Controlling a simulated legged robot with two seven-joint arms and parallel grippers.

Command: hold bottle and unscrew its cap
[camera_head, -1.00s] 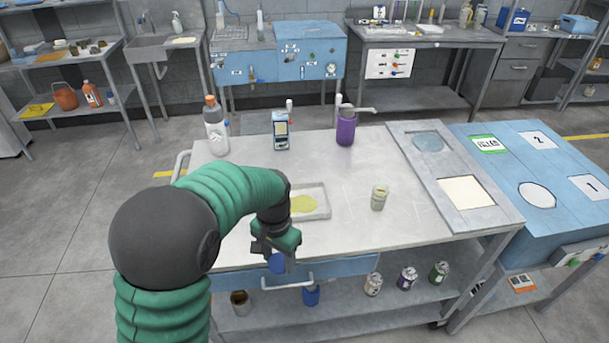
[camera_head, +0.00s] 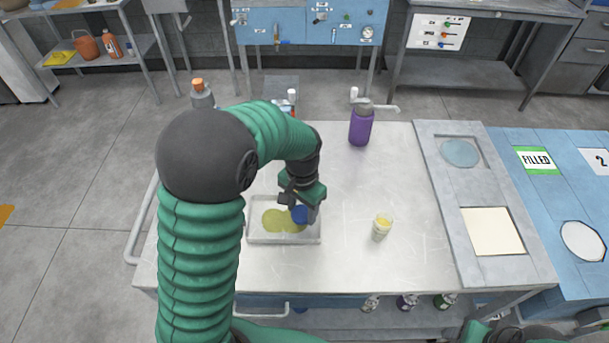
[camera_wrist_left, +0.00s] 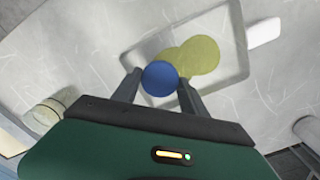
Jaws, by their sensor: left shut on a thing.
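My left gripper (camera_head: 300,203) is shut on a small blue round thing (camera_head: 301,215), which may be a cap; its exact kind is unclear. It is over the shallow tray (camera_head: 250,238) with yellow-green patches. In the left wrist view the blue thing (camera_wrist_left: 159,78) sits between the two fingertips, with the tray (camera_wrist_left: 243,40) beyond it. A clear bottle with an orange cap (camera_head: 199,83) stands at the back left, partly hidden by my arm. A purple bottle (camera_head: 361,126) with a grey top stands at the back. My right gripper's fingers are not in view.
A small jar with yellow contents (camera_head: 381,228) stands on the bench right of the tray. A grey panel (camera_head: 440,200) and a blue table marked FILLED (camera_head: 538,160) lie further right. Cans are on the lower shelf.

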